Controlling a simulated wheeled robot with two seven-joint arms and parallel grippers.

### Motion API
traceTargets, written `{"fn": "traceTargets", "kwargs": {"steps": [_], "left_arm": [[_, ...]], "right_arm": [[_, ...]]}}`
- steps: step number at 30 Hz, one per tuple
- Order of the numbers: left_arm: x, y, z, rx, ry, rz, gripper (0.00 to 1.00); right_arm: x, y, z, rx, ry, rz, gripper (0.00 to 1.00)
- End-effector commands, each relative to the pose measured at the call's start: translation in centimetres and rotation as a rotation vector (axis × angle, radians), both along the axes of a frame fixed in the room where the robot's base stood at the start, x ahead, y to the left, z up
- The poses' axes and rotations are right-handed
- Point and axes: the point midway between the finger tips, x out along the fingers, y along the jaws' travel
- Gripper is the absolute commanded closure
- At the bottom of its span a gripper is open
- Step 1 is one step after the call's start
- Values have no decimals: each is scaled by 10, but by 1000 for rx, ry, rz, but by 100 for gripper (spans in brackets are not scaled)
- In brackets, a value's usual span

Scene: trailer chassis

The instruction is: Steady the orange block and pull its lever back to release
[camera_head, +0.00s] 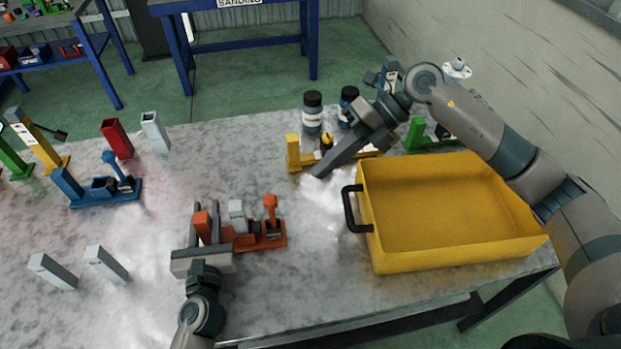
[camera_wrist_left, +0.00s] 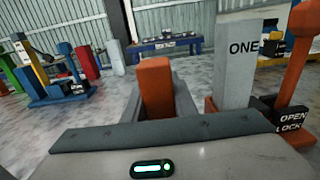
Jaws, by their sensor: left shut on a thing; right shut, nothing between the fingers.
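The orange block (camera_head: 262,238) stands on the table left of centre, with an upright post at its left end and a lever (camera_head: 270,210) at its right end. A grey upright piece (camera_head: 237,215) marked "ONE" stands in it. My left gripper (camera_head: 207,214) is shut on the orange post, which also shows between the fingers in the left wrist view (camera_wrist_left: 156,85). The lever (camera_wrist_left: 299,60) stands roughly upright there, beside a dark part marked "OPEN" and "LOCK". My right gripper (camera_head: 325,168) is shut and empty, beside the yellow block (camera_head: 293,153), away from the orange lever.
A yellow tray (camera_head: 450,262) with a black handle is on the right. A blue block (camera_head: 105,194) stands at the left. Loose grey pieces (camera_head: 53,271) stand front left. Table between the orange block and tray is clear.

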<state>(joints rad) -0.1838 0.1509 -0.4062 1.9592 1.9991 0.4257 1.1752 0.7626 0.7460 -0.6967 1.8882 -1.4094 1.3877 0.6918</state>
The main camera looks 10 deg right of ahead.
Motion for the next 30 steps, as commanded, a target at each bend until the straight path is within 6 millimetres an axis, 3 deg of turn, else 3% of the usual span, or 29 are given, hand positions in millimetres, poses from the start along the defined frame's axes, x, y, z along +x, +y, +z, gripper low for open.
{"fn": "traceTargets", "kwargs": {"steps": [9,24,25,28,30], "left_arm": [[0,0,0,0,0,0,100],[0,0,0,0,0,0,100],[0,0,0,0,0,0,73],[0,0,0,0,0,0,49],[0,0,0,0,0,0,44]], "right_arm": [[4,-27,34,0,0,0,100],[5,-31,39,0,1,1,100],[5,-31,39,0,1,1,100],[5,-31,39,0,1,1,100],[5,-31,39,0,1,1,100]]}}
